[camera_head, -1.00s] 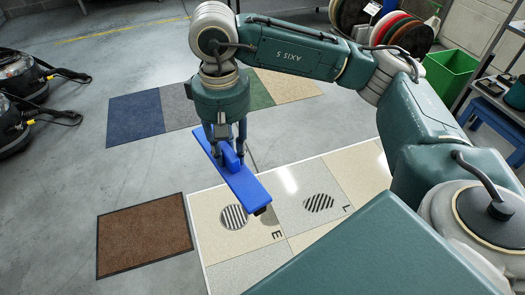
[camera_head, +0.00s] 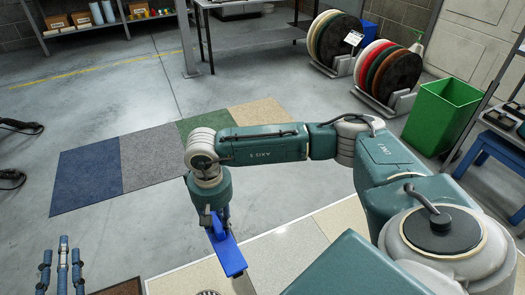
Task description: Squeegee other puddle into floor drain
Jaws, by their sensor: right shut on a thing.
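My right gripper (camera_head: 219,222) is shut on the blue squeegee (camera_head: 231,257), with its fingers pointing down. The squeegee slants toward the bottom of the view over the pale floor panels (camera_head: 280,252). Its contact with the floor cannot be told. A round floor drain (camera_head: 208,292) is just visible at the bottom edge, below and left of the squeegee; most of it is cut off. No puddle outline is clear; a bright reflection lies on the panels right of the squeegee.
A row of blue, grey, green and beige mats (camera_head: 148,162) lies beyond my right arm. A brown mat (camera_head: 122,288) shows at the bottom. A green bin (camera_head: 440,115), racked discs (camera_head: 335,40) and a blue stool (camera_head: 490,160) stand at the right.

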